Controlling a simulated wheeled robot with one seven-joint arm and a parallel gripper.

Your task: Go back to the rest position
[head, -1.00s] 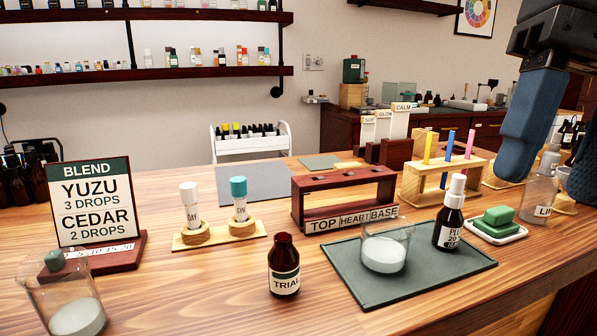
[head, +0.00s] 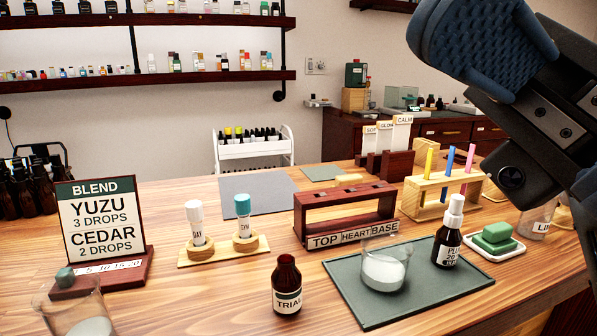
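My gripper (head: 490,62) is large and close at the upper right of the head view, raised above the table. One blue finger shows its ridged pad, with nothing against it; a bit of blue at the right edge looks like the other finger, set well apart. The gripper looks open and empty, touching nothing on the table. Its dark body covers part of the right side of the view.
The wooden table (head: 200,300) holds a brown TRIAL bottle (head: 287,290), a dark red rack (head: 345,205), a green mat (head: 365,312) with a beaker (head: 384,268) and PLU bottle (head: 447,240), and a BLEND sign (head: 100,220). Soaps and the LIN jar stand under the arm.

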